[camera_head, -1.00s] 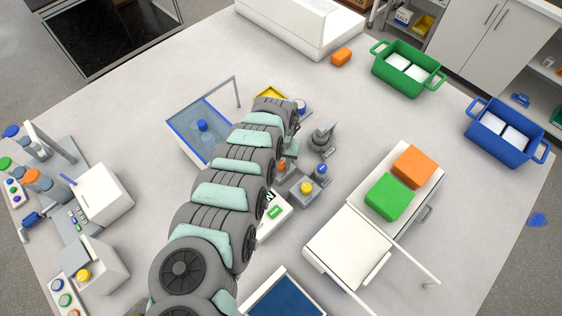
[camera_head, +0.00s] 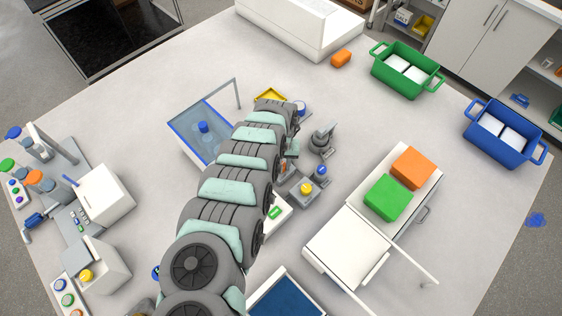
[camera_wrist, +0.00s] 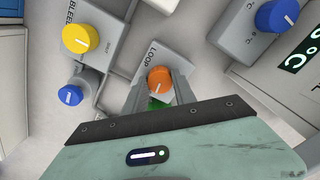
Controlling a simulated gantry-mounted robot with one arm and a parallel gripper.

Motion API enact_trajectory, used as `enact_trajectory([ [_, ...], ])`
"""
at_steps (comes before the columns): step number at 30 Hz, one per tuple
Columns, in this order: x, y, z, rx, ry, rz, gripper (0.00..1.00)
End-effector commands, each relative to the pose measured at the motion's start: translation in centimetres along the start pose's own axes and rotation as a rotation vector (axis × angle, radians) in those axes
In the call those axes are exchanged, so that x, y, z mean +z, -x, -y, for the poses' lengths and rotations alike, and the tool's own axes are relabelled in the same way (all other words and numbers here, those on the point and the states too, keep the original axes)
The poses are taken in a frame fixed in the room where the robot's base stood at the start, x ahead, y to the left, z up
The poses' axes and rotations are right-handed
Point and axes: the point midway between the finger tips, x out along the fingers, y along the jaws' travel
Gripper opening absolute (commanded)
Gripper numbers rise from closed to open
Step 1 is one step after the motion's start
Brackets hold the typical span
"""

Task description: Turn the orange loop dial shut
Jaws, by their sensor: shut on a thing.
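The orange loop dial (camera_wrist: 159,79) is a round orange knob on a grey block (camera_wrist: 161,56) lettered LOOP, in the wrist view. A short white mark lies on its lower part, running roughly sideways. My gripper (camera_wrist: 160,89) is shut on the dial, one grey finger on each side of it. A bit of green shows just below the dial between the fingers. In the head view my arm hides most of the dial and the gripper; only a sliver of orange shows beside the arm.
Close by are a yellow BLEED dial (camera_wrist: 80,39), a small blue knob (camera_wrist: 71,95) and a larger blue dial (camera_wrist: 277,15). The head view shows a blue-rimmed tank (camera_head: 181,143) left of the arm and a white box (camera_head: 345,246) at right.

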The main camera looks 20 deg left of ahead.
Motion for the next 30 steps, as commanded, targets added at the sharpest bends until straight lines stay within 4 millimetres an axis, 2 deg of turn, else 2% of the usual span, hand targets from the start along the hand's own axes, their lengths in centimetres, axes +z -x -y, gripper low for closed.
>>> enact_trajectory([
  [30, 0.0, -0.16, -0.18, 0.0, 0.95, 0.0, 0.0],
])
